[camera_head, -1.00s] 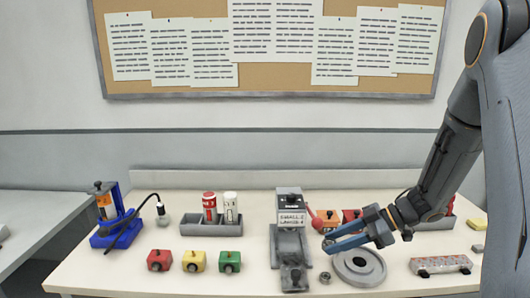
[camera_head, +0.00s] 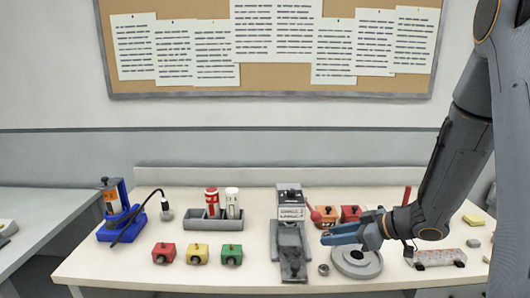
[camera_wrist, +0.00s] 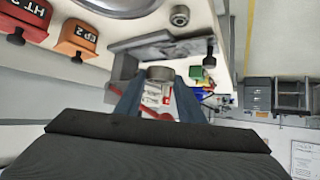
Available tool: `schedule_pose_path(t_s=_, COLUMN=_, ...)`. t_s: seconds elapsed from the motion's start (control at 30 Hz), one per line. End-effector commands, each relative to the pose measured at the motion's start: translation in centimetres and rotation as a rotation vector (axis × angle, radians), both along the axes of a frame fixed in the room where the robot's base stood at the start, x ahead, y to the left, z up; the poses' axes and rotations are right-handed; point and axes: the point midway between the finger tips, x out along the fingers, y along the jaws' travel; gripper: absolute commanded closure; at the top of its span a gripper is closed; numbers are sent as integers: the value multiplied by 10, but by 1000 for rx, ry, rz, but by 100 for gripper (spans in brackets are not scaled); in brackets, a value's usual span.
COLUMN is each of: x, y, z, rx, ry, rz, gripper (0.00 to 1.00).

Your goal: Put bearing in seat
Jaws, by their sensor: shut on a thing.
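My gripper (camera_head: 327,238) points left beside the grey press-like fixture (camera_head: 290,248). In the wrist view its two blue fingers (camera_wrist: 158,84) close on a small grey round bearing (camera_wrist: 160,73). In the head view the held bearing cannot be made out. Another small round metal part (camera_head: 323,269) with a dark hole lies on the table at the fixture's lower right; it also shows in the wrist view (camera_wrist: 180,15). A grey round disc with a central recess (camera_head: 345,270) lies under my gripper. I cannot tell which part is the seat.
Red (camera_head: 163,253), yellow (camera_head: 197,254) and green (camera_head: 232,255) blocks stand at left. A grey holder (camera_head: 205,226) with red and white bottles stands behind. A blue tool stand (camera_head: 113,228) is far left. Orange (camera_head: 322,215) and red (camera_head: 350,213) boxes stand behind my gripper.

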Motion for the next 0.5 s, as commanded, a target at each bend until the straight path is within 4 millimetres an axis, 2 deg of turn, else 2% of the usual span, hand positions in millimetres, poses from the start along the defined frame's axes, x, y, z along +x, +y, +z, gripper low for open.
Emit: schedule_pose_path(t_s=0.5, x=20, y=6, z=5, rx=0, ry=1, rz=-491, gripper=95)
